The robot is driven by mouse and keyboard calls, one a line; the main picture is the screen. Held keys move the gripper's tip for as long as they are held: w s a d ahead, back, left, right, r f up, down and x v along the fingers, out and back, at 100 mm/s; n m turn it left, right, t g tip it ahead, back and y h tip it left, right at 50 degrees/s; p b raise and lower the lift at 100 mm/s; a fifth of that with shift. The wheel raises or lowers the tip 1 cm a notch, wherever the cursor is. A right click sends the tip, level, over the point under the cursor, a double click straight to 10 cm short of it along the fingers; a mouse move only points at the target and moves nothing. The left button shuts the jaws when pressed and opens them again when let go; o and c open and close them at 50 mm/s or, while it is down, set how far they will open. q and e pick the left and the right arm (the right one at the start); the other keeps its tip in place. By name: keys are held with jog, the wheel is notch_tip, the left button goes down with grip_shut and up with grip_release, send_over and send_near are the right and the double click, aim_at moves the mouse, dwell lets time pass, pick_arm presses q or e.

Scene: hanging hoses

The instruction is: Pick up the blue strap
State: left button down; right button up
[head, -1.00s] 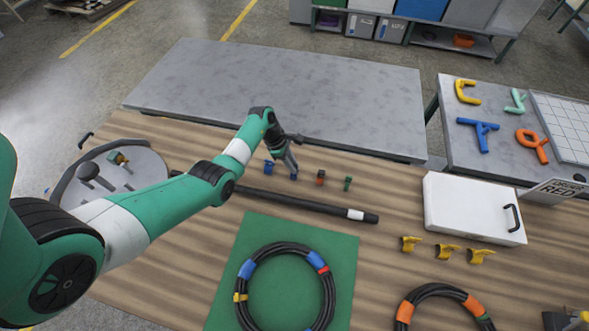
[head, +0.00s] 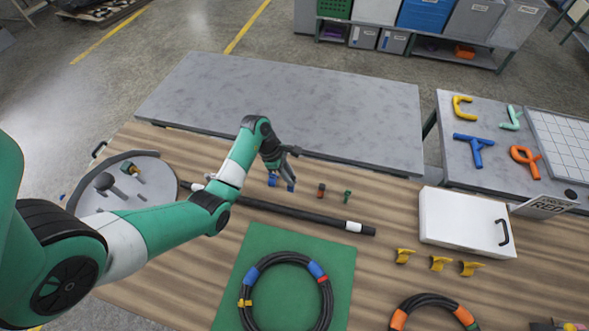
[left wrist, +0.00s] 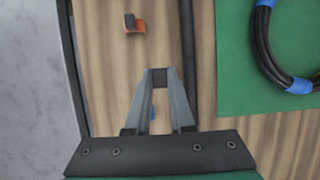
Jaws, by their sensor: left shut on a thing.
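The blue strap (head: 272,180) is a small piece at the left end of a short row on the wooden table. My left gripper (head: 290,184) points down at it, right beside it in the head view. In the left wrist view my left gripper (left wrist: 160,78) has its fingers closed on a small dark part at the tips. A bit of the blue strap (left wrist: 152,114) shows between the fingers. The fingers hide most of the strap, and I cannot tell whether it touches the table. My right gripper is out of view.
An orange strap (head: 321,190) and a green strap (head: 347,196) stand just right of my gripper. A long black tube (head: 300,212) lies in front. A hose coil (head: 250,270) rests on a green mat (head: 345,265). A grey table (head: 300,110) lies behind.

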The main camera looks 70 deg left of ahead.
pick_arm(q)
jog(key=s+d+r+p, duration=0.2)
jog(key=s+d+r, duration=0.2)
jog(key=s+d, duration=0.2)
jog(key=shift+s+d, duration=0.2)
jog(key=shift+d, duration=0.05)
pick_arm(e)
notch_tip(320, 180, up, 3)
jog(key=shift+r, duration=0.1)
pick_arm(q)
jog(key=c, duration=1.4)
grip_release()
jog(key=shift+c, duration=0.2)
grip_shut()
